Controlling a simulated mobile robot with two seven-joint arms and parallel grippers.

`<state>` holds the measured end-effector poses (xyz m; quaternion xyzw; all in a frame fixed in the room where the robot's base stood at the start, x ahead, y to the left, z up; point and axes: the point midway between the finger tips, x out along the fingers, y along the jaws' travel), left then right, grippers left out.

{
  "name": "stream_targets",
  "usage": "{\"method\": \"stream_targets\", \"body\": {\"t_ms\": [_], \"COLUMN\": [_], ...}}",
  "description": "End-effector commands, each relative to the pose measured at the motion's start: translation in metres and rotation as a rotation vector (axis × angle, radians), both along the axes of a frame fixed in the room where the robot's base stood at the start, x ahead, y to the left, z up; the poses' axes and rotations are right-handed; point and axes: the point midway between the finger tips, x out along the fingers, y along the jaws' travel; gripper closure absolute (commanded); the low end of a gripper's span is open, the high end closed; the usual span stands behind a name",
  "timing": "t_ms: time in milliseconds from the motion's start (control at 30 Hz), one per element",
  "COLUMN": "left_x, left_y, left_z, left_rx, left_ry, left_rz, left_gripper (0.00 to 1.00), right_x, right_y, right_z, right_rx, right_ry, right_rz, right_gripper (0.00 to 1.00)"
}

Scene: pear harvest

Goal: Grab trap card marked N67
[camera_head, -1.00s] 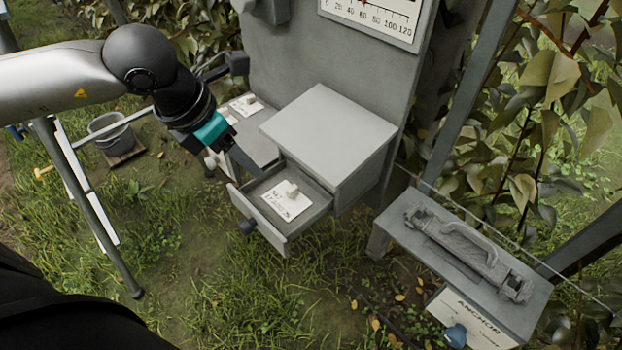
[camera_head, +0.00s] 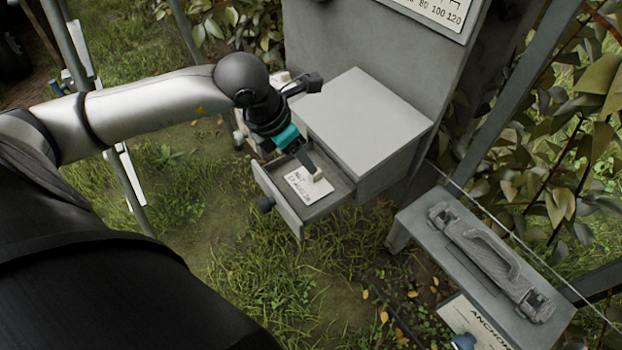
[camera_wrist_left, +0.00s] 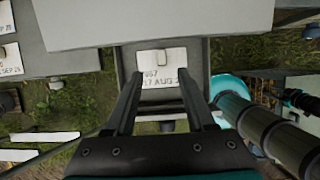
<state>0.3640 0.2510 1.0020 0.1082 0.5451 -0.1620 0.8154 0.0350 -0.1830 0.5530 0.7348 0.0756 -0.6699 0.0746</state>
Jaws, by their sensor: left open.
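A white card (camera_head: 306,188) with a small pale block on it lies in an open grey drawer (camera_head: 279,204). In the left wrist view the card (camera_wrist_left: 160,80) reads "67" and "17 AUG", its first letter unclear. My left gripper (camera_head: 309,165) is above the drawer, beside the block. In the left wrist view its open fingers (camera_wrist_left: 158,76) are spread to either side of the card, with nothing between them at the tips. Whether they touch the card cannot be told. My right gripper is not in view.
The grey cabinet top (camera_head: 367,120) rises close behind the drawer. In the left wrist view other white cards (camera_wrist_left: 11,60) lie left of it. A grey stand (camera_head: 407,222) with a handled tool (camera_head: 490,262) is at right. Grass lies open in front.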

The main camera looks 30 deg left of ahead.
Motion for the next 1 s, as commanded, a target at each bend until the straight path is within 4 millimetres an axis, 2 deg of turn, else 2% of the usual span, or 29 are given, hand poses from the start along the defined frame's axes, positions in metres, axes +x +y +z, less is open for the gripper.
{"method": "stream_targets", "body": {"t_ms": [167,500,800,1000], "left_x": [0.003,0.012,0.014,0.014], "left_y": [-0.002,-0.009,-0.009,-0.009], "left_z": [-0.01,-0.053,-0.056,-0.056], "left_rx": [-0.001,-0.002,0.001,0.0], "left_ry": [0.0,0.001,0.0,0.0], "left_rz": [0.001,0.001,-0.001,-0.001], "left_gripper": [0.45,0.45,0.45,0.68], "right_x": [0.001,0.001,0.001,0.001], "right_y": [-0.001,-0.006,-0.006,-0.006], "right_z": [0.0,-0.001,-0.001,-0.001], "right_rx": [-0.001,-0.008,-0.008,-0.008], "right_ry": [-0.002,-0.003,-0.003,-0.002], "right_rz": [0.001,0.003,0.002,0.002], "right_gripper": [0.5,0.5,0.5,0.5]}}
